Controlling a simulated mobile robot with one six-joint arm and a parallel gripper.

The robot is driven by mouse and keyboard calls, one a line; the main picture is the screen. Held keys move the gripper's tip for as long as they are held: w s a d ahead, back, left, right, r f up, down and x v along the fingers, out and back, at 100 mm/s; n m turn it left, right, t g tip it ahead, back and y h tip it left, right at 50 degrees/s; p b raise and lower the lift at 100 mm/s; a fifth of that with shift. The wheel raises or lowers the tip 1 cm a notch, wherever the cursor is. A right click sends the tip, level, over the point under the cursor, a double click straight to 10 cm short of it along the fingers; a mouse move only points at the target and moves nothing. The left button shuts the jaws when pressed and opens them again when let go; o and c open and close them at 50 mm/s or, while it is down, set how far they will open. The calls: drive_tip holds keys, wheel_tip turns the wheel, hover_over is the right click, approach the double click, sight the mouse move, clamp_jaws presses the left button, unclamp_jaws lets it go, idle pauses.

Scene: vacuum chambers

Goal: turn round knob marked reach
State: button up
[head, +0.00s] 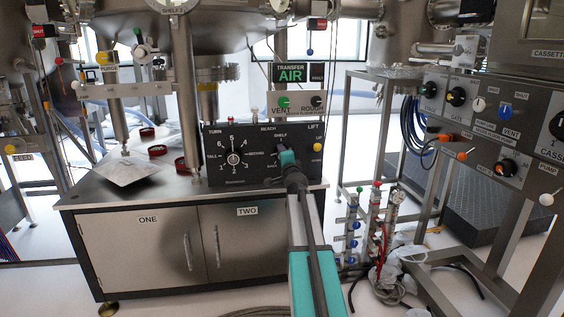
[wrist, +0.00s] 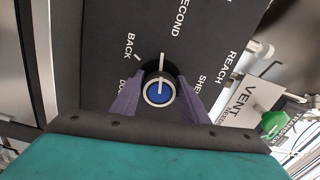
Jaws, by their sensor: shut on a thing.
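The black control panel (head: 222,178) carries the words TURN, REACH and LIFT. In the wrist view, the round knob (wrist: 159,95) has a blue face with a pale rim and a white line. The line points toward the top of the picture, in line with a white tick on the panel. The words BACK, SECOND, REACH and a partly hidden SHELF show around it. My gripper (wrist: 160,88) is shut on this knob, one purple finger on each side. In the head view, my gripper (head: 284,158) hides the knob below REACH and SHELF.
Left on the panel is a numbered dial (head: 233,158); a yellow button (head: 317,147) is at right. Green VENT knob (head: 284,101) and black ROUGH knob (head: 316,101) sit just above. Red rings and a silvery sheet (head: 130,171) lie on the cabinet top (head: 85,188).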

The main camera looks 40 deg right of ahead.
drive_tip(key=n+b, duration=0.1)
drive_tip(key=n, duration=0.1)
drive_tip(key=n+b, duration=0.2)
drive_tip(key=shift+f+n+b, duration=0.3)
drive_tip(key=shift+f, duration=0.05)
drive_tip(key=n+b, duration=0.3)
drive_tip(key=n, duration=0.2)
drive_tip(key=shift+d+r+b, duration=0.1)
drive_tip(key=shift+b, duration=0.25)
drive_tip(key=o, duration=1)
drive_tip(key=shift+s+r, duration=0.1)
drive_tip(key=shift+s, duration=0.05)
drive_tip(key=p+v, duration=0.3)
drive_tip(key=v, duration=1)
drive_tip(key=shift+s+a+p, duration=0.2)
drive_tip(key=shift+a+p, duration=0.1)
drive_tip(key=shift+p, duration=0.05)
